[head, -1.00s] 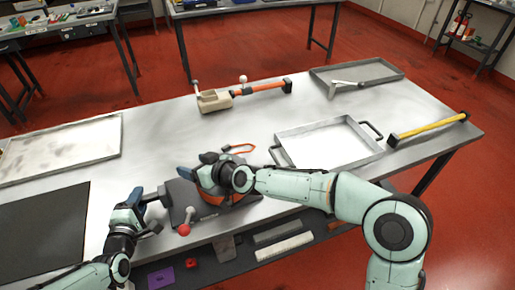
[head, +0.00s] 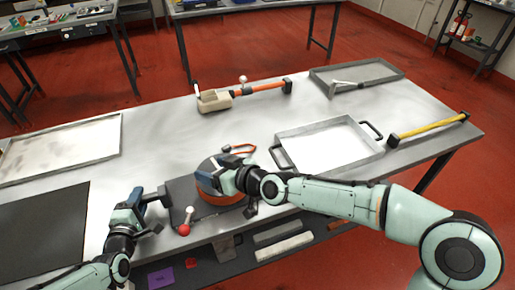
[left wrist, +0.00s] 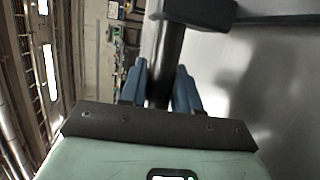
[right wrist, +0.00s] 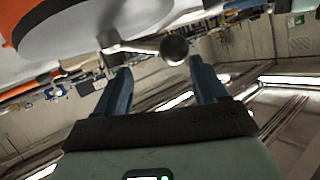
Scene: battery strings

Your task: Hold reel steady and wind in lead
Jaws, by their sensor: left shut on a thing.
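The orange reel (head: 222,199) sits on a dark base plate (head: 187,192) near the table's front edge. The orange lead (head: 240,148) shows behind the reel.
A handled tray (head: 283,139) lies right of the reel. An orange-handled tool (head: 262,89) lies behind, and a yellow bar (head: 430,129) lies far right. A dark mat (head: 42,230) lies left.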

